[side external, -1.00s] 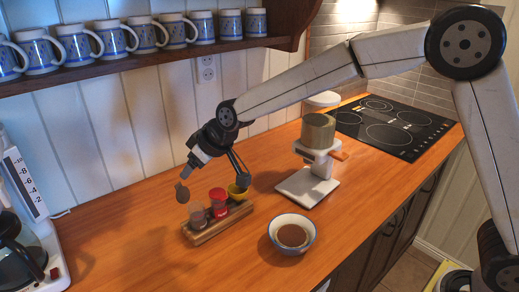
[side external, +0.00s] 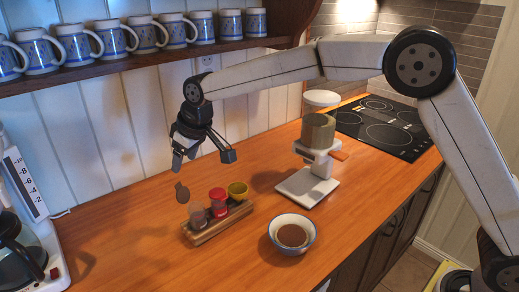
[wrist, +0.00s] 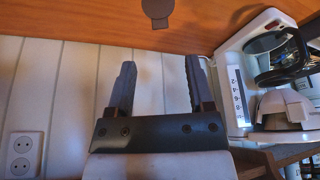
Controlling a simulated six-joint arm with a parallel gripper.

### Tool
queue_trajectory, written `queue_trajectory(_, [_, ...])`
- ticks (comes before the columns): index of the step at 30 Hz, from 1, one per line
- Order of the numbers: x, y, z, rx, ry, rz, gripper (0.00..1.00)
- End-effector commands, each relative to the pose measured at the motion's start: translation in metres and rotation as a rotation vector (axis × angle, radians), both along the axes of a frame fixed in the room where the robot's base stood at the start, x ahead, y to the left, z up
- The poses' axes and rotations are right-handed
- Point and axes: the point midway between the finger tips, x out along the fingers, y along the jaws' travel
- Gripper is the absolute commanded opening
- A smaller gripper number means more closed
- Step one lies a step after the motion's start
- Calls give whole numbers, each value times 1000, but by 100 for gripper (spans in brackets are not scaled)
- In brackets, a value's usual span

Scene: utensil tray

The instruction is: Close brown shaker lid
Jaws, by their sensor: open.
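The brown shaker (side external: 198,216) stands at the left end of a small wooden rack (side external: 208,233). Its round brown lid (side external: 182,191) stands up open on the left side of the shaker; a dark round piece that looks like this lid shows at the top edge of the wrist view (wrist: 157,9). My gripper (side external: 203,160) is open and empty, above and behind the rack, apart from the lid. In the wrist view both fingers of my gripper (wrist: 160,85) are spread with nothing between them.
A red shaker (side external: 218,202) and a yellow one (side external: 238,191) share the rack. A bowl of brown contents (side external: 292,234) and a white coffee stand (side external: 308,188) are to the right. A coffee maker (side external: 35,250) is at left.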

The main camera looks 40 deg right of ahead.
Motion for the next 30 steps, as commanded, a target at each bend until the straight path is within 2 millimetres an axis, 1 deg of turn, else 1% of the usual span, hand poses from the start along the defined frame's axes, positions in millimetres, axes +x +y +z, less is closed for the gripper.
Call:
queue_trajectory(5, [2, 1, -5, 0, 0, 0, 68])
queue_trajectory(8, [4, 2, -12, 0, 1, 0, 68])
queue_trajectory(19, [18, 9, -52, 0, 1, 0, 68])
queue_trajectory(24, [24, 12, -65, 0, 0, 1, 68])
queue_trajectory(30, [26, 13, -72, 1, -2, 1, 68])
